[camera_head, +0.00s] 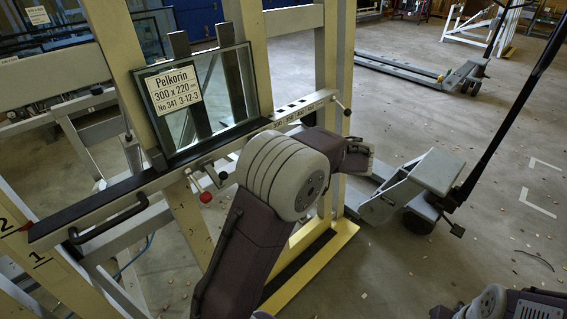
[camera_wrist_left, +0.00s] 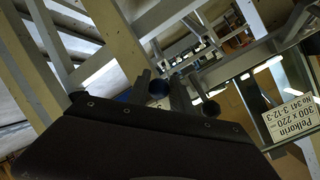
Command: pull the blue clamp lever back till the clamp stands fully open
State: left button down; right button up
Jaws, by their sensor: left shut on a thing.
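In the left wrist view a dark blue ball knob (camera_wrist_left: 158,88), which looks like the end of the clamp lever, sits between the fingertips of my left gripper (camera_wrist_left: 161,93). The gripper is shut on it. A second dark ball (camera_wrist_left: 211,108) is just right of the fingers, apart from them. In the head view my thick left arm hides the left gripper and the blue lever. The glass pane (camera_head: 216,92) with its white label (camera_head: 173,89) stands upright on the frame's rail. The clamp's opening angle cannot be seen. My right gripper is out of view.
A red ball lever (camera_head: 206,197) hangs below the dark rail (camera_head: 130,186), left of my arm. A dark knob (camera_head: 347,112) is at the rail's right end. A pallet truck (camera_head: 425,172) stands at the right. The floor beyond is mostly clear.

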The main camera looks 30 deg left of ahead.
pick_arm(q)
jog(key=shift+w, duration=0.1)
dwell(0.4)
jog(key=c, duration=1.4)
grip_release()
jog(key=shift+c, duration=0.2)
jog(key=o, duration=0.3)
jog(key=shift+w+a+f, duration=0.1)
jog(key=shift+w+a, duration=0.05)
jog(key=p+v, duration=0.2)
jog(key=v, duration=0.7)
